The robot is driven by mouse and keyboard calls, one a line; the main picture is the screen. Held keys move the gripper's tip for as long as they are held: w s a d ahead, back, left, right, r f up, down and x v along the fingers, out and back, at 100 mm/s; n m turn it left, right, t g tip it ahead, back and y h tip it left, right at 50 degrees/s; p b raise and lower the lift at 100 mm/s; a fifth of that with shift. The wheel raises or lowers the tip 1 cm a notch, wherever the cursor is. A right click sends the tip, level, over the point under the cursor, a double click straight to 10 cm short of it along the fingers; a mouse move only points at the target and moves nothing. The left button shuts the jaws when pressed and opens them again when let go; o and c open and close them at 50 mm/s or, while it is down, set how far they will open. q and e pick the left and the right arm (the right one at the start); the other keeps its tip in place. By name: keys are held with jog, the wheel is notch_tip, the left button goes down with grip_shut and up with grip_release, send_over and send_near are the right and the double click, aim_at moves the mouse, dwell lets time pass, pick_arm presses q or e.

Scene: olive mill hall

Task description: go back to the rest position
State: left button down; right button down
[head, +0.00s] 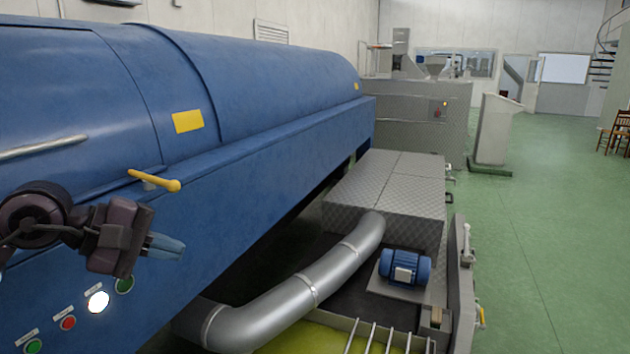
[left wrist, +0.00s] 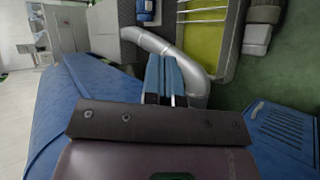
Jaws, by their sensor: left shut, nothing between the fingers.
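My left gripper (head: 168,247) is at the lower left of the head view, in front of the side of the big blue machine (head: 270,145). Its blue fingers are shut with nothing between them. They also show in the left wrist view (left wrist: 163,78), side by side, with the silver pipe behind them. My right gripper is in neither view.
A yellow-handled lever (head: 155,181) sticks out just above the gripper. A silver pipe (head: 300,290) and a blue motor (head: 405,266) lie to the right, by a metal-plated box (head: 385,190).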

pick_arm(q)
jog(key=s+d+n+t+h, duration=0.1)
jog(key=s+d+n+h, duration=0.2)
jog(key=d+n+h, duration=0.3)
jog(key=s+a+f+m+t+y, duration=0.2)
jog(key=a+f+m+t+y, duration=0.45)
jog(key=m, duration=0.75)
jog(key=s+a+f+m+t+y, duration=0.3)
jog(key=a+f+m+y, duration=0.5)
jog(key=f+m+y, duration=0.55)
jog(key=s+d+f+n+g+h, duration=0.1)
jog(key=s+f+n+g+h, duration=0.1)
jog(key=s+f+n+g, duration=0.7)
jog(key=s+d+f+n+g+h, duration=0.1)
jog(key=s+f+n+g, duration=0.4)
jog(key=s, duration=0.8)
jog(key=w+f+m+t+h, duration=0.1)
jog(key=w+f+m+t, duration=0.1)
jog(key=w+f+t, duration=0.5)
jog(key=shift+w+d+f+t, duration=0.15)
jog(key=shift+w+f+t, duration=0.25)
jog(key=shift+f+t, duration=0.6)
